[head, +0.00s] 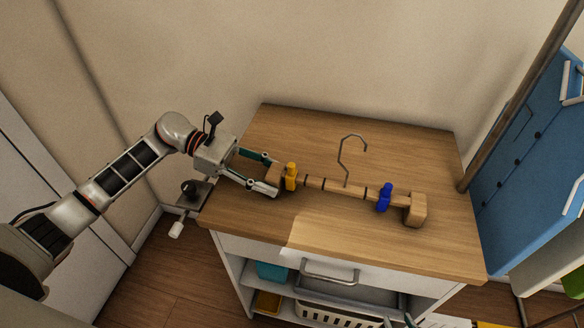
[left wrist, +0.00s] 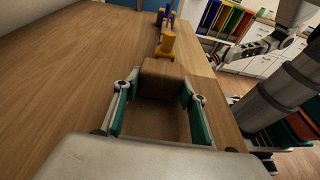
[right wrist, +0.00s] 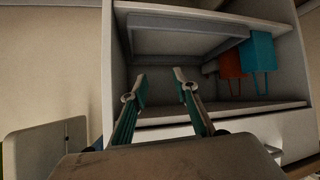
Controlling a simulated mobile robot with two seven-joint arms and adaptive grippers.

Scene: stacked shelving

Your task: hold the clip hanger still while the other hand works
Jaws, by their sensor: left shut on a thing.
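The clip hanger (head: 335,186) lies on the wooden top of a cabinet. It has a wooden bar with block ends, a metal hook (head: 342,160) standing up, a yellow clip (head: 291,177) near its left end and a blue clip (head: 384,198) near its right end. My left gripper (head: 273,174) is shut on the left end block. In the left wrist view the block (left wrist: 162,78) sits between its fingers, with the yellow clip (left wrist: 167,44) just beyond. My right gripper (right wrist: 160,86) is open and empty, in front of a shelf compartment, away from the hanger.
The cabinet top (head: 400,245) is bare around the hanger. Below are a drawer handle (head: 330,273), shelves with a teal bin (head: 272,271) and a white basket (head: 335,314). A pole (head: 515,100) and a blue panel (head: 530,135) stand at the right. A wall is behind.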

